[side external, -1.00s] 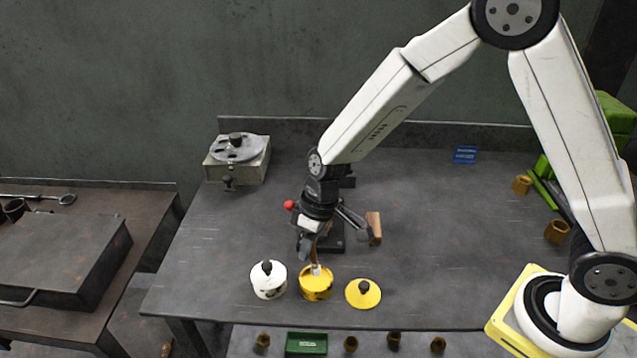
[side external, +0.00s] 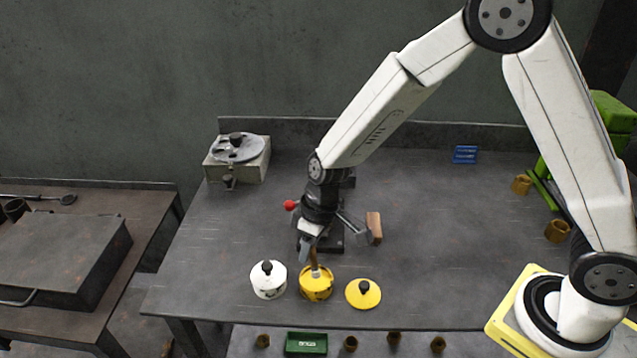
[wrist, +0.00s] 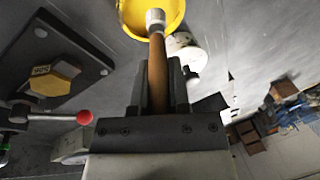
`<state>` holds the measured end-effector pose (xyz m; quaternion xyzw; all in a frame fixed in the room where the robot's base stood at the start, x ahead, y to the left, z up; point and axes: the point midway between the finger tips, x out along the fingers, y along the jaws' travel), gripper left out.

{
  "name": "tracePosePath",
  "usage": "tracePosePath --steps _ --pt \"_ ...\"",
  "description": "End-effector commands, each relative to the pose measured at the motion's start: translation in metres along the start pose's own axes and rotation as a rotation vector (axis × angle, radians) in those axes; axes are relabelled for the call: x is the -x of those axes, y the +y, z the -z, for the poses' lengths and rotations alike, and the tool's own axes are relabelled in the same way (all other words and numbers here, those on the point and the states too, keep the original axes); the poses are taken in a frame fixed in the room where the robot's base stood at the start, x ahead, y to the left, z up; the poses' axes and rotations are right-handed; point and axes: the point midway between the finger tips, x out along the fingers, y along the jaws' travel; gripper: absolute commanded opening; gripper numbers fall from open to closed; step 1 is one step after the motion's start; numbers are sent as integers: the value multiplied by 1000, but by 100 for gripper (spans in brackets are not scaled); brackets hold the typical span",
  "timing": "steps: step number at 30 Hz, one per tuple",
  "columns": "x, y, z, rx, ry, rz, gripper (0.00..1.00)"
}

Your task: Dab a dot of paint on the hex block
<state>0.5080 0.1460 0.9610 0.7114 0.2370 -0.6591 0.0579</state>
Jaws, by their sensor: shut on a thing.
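My gripper (wrist: 157,95) is shut on a paintbrush (wrist: 157,68) with a brown wooden handle and a pale metal ferrule. The brush points down into the open yellow paint pot (side external: 316,287), and its bristles are hidden inside the pot. The pot also shows at the top of the wrist view (wrist: 128,12). The hex block (wrist: 56,80), yellow-topped with a dark label, sits on a dark base plate (wrist: 75,45) at the left of the wrist view. In the side view my gripper hides the block.
A red-knobbed lever (wrist: 84,117) sticks out beside the hex block. A white lidded pot (side external: 268,280) stands left of the paint pot, and a yellow lid (side external: 363,294) lies to its right. A brown block (side external: 374,227) is near the fixture.

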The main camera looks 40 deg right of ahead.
Motion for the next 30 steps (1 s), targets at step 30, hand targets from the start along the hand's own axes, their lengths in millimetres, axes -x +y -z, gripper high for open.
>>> tracePosePath --steps 30 --pt "-8 2 -1 1 0 1 0"
